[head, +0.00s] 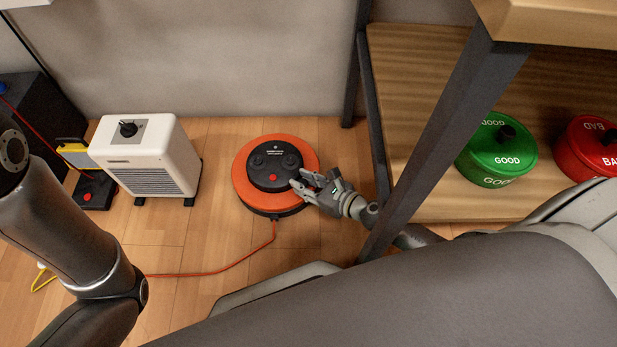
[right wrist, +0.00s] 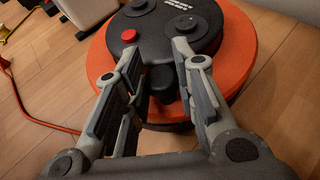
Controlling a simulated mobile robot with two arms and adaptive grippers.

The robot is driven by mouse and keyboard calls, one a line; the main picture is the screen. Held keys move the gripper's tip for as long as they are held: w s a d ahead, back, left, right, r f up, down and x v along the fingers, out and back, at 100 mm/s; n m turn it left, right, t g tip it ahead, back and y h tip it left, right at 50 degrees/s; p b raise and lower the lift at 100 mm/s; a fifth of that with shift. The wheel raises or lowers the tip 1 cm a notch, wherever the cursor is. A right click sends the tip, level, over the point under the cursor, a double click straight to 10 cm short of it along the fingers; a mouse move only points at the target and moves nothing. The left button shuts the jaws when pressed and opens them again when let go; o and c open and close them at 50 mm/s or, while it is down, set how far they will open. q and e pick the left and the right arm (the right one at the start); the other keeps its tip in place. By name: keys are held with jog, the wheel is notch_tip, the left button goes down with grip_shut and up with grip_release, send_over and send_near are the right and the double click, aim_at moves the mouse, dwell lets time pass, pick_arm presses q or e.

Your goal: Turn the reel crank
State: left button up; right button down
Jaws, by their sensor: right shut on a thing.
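The cable reel (head: 245,180) is a round orange drum with a black top, lying flat on the wooden floor. Its black top carries sockets, a red button and white lettering. My right gripper (head: 304,186) reaches in over the reel's right front edge. In the right wrist view, the black crank knob (right wrist: 160,80) stands between the fingers of my right gripper (right wrist: 157,88), which is shut on it. In the head view the fingers hide the knob. My left arm shows at the left, but its gripper is out of view.
An orange cable (head: 225,267) runs from the reel across the floor to the left. A white heater (head: 150,160) stands left of the reel. A dark shelf post (head: 440,140) is close to my right arm. Green (head: 483,165) and red (head: 575,160) canisters sit on the wooden shelf.

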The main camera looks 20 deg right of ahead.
jog(key=shift+s+a, duration=0.15)
jog(key=shift+a, duration=0.1)
jog(key=c, duration=1.5)
grip_release()
jog(key=shift+d, duration=0.1)
jog(key=shift+s+d+r, duration=0.1)
jog(key=shift+s, duration=0.05)
jog(key=v, duration=1.1)
jog(key=shift+s, duration=0.2)
jog(key=shift+o, duration=0.2)
jog(key=shift+d, duration=0.1)
